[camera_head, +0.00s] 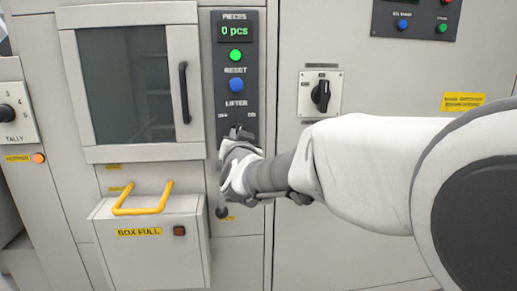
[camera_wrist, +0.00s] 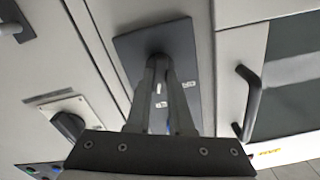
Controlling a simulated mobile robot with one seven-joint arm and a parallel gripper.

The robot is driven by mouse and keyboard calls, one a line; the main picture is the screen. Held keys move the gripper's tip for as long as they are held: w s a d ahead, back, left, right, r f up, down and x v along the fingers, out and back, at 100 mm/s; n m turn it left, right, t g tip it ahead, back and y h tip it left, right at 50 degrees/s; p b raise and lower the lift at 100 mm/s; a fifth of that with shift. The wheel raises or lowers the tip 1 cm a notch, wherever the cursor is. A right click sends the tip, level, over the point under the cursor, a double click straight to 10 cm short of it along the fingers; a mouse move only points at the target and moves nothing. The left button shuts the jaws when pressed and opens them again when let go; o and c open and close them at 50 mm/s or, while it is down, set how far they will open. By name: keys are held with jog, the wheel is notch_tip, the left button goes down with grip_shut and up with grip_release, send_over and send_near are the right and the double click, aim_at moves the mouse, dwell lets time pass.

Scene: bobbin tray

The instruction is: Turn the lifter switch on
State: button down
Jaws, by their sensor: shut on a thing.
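The lifter switch (camera_head: 239,131) sits on the dark control strip below the "LIFTER" label in the head view. My gripper (camera_head: 234,141) is in front of it and hides most of it. In the wrist view, the fingers of my gripper (camera_wrist: 159,66) come together at the dark panel (camera_wrist: 150,43), over the switch. The gripper is shut on the switch knob, which the fingertips mostly cover. Which way the switch is turned cannot be told.
Above the switch are a blue reset button (camera_head: 236,85), a green button (camera_head: 235,56) and a display (camera_head: 235,31) reading "0 pcs". A black rotary switch (camera_head: 321,95) is to the right. A windowed door (camera_head: 182,151) is at left, above a box (camera_head: 150,262) with a yellow handle (camera_head: 142,209).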

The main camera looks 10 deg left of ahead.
jog(key=shift+m+b, duration=1.3)
jog(key=shift+m, duration=0.7)
jog(key=shift+r, duration=0.1)
jog(key=c, duration=0.8)
grip_release()
jog(key=p+v, duration=0.2)
jog(key=v, duration=1.5)
jog(key=shift+s, duration=0.25)
jog(key=shift+d, duration=0.1)
